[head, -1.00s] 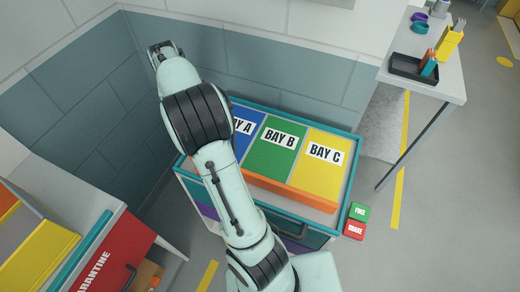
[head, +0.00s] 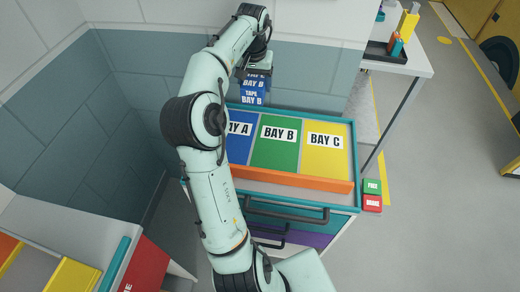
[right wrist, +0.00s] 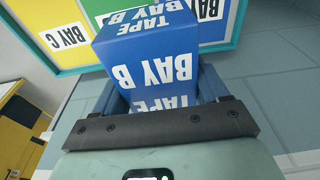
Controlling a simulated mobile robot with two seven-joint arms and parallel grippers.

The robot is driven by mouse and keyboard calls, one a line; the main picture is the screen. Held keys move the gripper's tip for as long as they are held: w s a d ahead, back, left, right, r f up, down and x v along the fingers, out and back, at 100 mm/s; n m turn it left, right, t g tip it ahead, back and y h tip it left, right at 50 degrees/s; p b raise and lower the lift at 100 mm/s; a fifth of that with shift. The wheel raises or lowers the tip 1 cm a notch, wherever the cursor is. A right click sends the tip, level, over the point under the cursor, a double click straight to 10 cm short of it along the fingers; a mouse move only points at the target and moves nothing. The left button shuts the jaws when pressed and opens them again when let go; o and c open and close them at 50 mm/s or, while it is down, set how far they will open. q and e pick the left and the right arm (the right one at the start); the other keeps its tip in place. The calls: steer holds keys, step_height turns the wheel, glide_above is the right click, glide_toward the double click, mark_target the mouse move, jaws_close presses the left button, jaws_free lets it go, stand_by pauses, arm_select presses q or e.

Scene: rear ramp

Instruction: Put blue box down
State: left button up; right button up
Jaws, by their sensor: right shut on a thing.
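The blue box (head: 253,92), printed "TAPE BAY B", hangs from my right gripper (head: 255,74) in the head view, above the far left part of the bay unit. In the right wrist view, the blue box (right wrist: 150,52) sits between the two fingers of my right gripper (right wrist: 160,92), which is shut on it. Below are the blue Bay A (head: 239,148), green Bay B (head: 275,153) and yellow Bay C (head: 325,158), flat and empty where seen. My arm hides part of Bay A. My left gripper is not in view.
The bay unit has a teal rim (head: 354,165) and an orange front strip (head: 290,178). A wall (head: 150,75) stands behind it. A side table (head: 415,65) with a black tray is at the right.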

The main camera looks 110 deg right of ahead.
steer(key=shift+a, duration=0.1)
steer(key=b, duration=0.3)
glide_above(257, 133)
steer(key=f, duration=1.4)
steer(key=shift+w+a+f, duration=0.15)
steer(key=shift+a+f, duration=0.2)
steer(key=shift+f, duration=0.05)
steer(key=shift+f+b, duration=0.3)
steer(key=shift+f, duration=2.25)
steer(key=shift+f, duration=0.15)
steer(key=o, duration=1.2)
steer(key=r, duration=0.4)
steer(key=a+r+p, duration=0.1)
steer(key=r, duration=0.3)
steer(key=w+r, duration=0.1)
steer(key=r, duration=0.3)
steer(key=shift+a+r, duration=0.1)
steer(key=shift+a, duration=0.15)
